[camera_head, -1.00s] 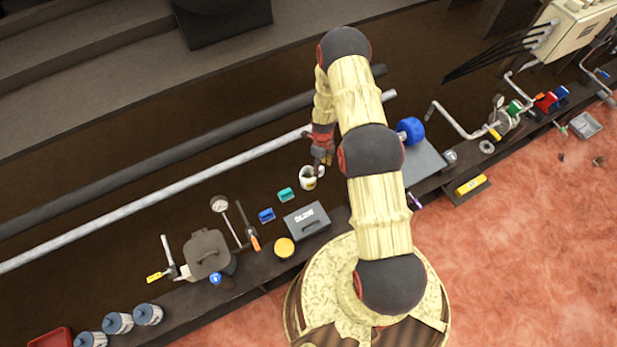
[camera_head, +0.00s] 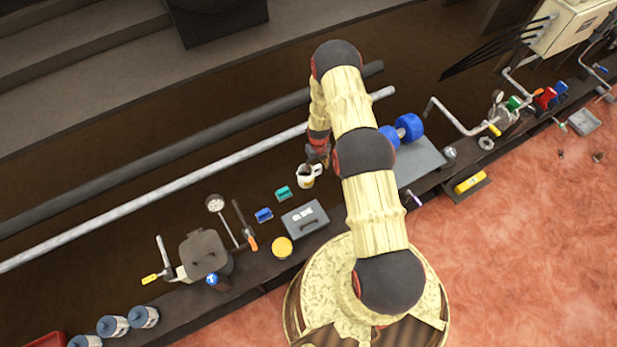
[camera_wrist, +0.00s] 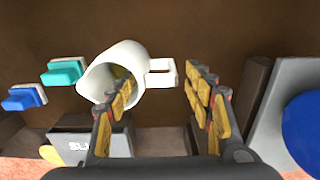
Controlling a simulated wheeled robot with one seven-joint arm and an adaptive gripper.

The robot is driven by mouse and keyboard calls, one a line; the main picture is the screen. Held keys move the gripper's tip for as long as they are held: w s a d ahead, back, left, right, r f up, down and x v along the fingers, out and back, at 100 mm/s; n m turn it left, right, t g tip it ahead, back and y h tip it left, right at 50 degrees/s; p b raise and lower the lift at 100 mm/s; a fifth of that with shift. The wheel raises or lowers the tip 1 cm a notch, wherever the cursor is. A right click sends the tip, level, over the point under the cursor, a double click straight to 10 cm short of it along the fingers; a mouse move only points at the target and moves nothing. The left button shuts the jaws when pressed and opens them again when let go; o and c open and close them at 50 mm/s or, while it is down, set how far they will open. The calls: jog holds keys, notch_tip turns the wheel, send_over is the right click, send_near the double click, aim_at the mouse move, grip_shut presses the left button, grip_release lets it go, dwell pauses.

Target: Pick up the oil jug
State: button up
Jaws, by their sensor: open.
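The oil jug is a white jug (camera_head: 305,181) with a spout and a side handle, standing on the dark bench in the head view. In the wrist view the jug (camera_wrist: 128,60) is left of centre, its mouth toward the camera and its handle pointing right. My gripper (camera_wrist: 160,98) is open. Its left finger overlaps the jug's front in the picture, and its right finger is clear to the right of the handle. The handle appears between the two fingers; I cannot tell whether anything touches. In the head view my gripper (camera_head: 318,155) is just above the jug.
A teal block (camera_head: 283,193) and a blue block (camera_head: 264,215) lie left of the jug. A grey box (camera_head: 305,219) stands in front of it. A blue dumbbell (camera_head: 409,127) lies to the right by a grey plate (camera_head: 420,163). A long pipe (camera_head: 190,184) runs behind.

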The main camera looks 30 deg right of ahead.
jog(key=f, duration=0.1)
jog(key=f+b, duration=0.1)
jog(key=f, duration=0.1)
jog(key=f+b, duration=0.1)
jog(key=f, duration=0.1)
jog(key=shift+w+d, duration=0.1)
jog(key=shift+w, duration=0.2)
jog(key=c, duration=0.3)
grip_shut()
